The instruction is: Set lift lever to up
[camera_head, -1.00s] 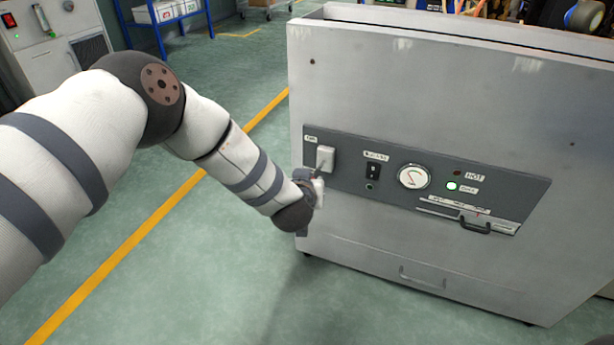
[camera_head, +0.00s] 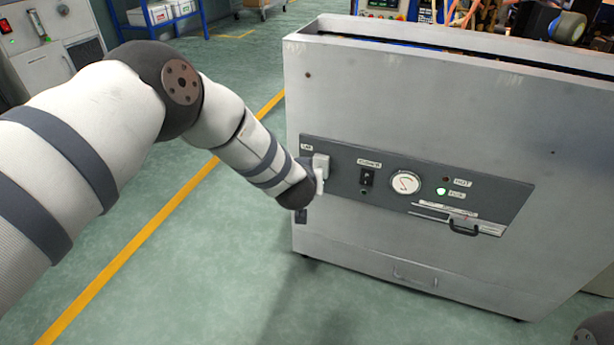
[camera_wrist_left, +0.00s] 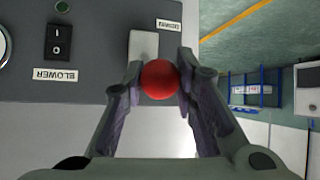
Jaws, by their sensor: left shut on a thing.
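The lift lever's red ball knob (camera_wrist_left: 158,79) sits between the two fingers of my left gripper (camera_wrist_left: 160,72) in the left wrist view. The gripper is shut on the knob. Behind the knob is the lever's pale rectangular mount (camera_wrist_left: 143,45), with a DOWN label (camera_wrist_left: 168,25) beside it. In the head view this mount (camera_head: 321,165) is at the left end of the dark control panel (camera_head: 345,157), and my left gripper (camera_head: 319,180) is right at it. The knob and fingertips are hidden there, and the lever's exact angle cannot be told.
The panel also carries a blower switch (camera_head: 367,178), a round gauge (camera_head: 405,183), a lit green lamp (camera_head: 441,191) and a slider handle (camera_head: 464,228). The grey cabinet (camera_head: 420,110) stands on green floor (camera_head: 200,270). Floor left of the cabinet is open.

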